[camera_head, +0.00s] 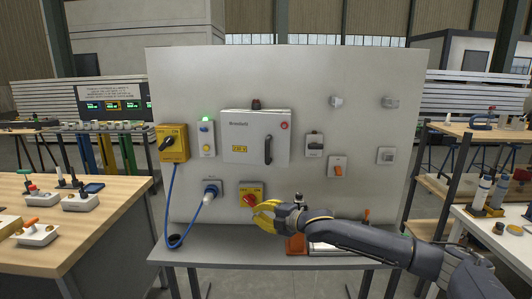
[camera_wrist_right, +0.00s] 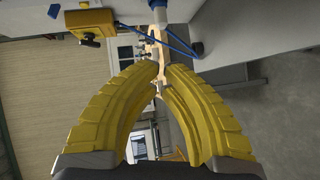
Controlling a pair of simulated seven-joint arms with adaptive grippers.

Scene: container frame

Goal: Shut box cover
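The grey box (camera_head: 255,138) is mounted at the middle of the upright panel, with a 230 V label. Its cover (camera_head: 240,133) faces me with a dark upright handle (camera_head: 268,150) on its right side. The cover looks flush or nearly so; a small gap cannot be told. My right gripper (camera_head: 254,214) is below the box, in front of the panel near a red knob. In the wrist view, its yellow fingers (camera_wrist_right: 162,66) curve together at the tips with nothing held between them. My left gripper is not in view.
A yellow box with a red knob (camera_head: 250,198) and a blue plug socket (camera_head: 212,190) sit below the box. A blue cable (camera_head: 169,205) hangs at left. A switch box (camera_head: 314,145) is to the right. A wooden workbench (camera_head: 110,215) stands at left.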

